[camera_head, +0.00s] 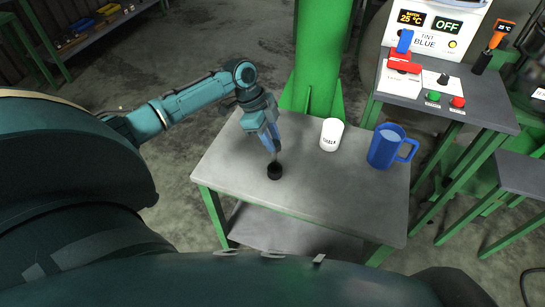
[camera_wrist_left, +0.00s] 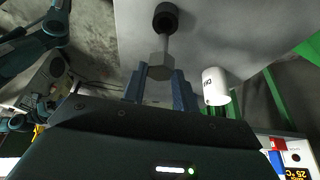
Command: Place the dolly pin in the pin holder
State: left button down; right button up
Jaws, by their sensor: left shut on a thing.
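The dolly pin (camera_wrist_left: 160,66) is a grey metal piece with a wide faceted head and a thin shaft. My left gripper (camera_head: 272,148) is shut on its head; the grip also shows in the left wrist view (camera_wrist_left: 161,76). The pin points down at the pin holder (camera_head: 275,172), a small black round cup on the grey table. The holder also shows in the left wrist view (camera_wrist_left: 165,16). The shaft's end meets the holder's opening in both views; I cannot tell how far inside it is. My right gripper is not in view.
A white cup (camera_head: 331,135) and a blue mug (camera_head: 388,148) stand to the right on the table (camera_head: 330,205). A green column (camera_head: 318,60) rises behind it. A control bench (camera_head: 480,105) is at the far right. The table's front is clear.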

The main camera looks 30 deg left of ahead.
pick_arm(q)
notch_tip(320, 180, down, 6)
jog(key=shift+f, duration=0.15)
dwell(0.3)
jog(key=c, duration=1.1)
grip_release()
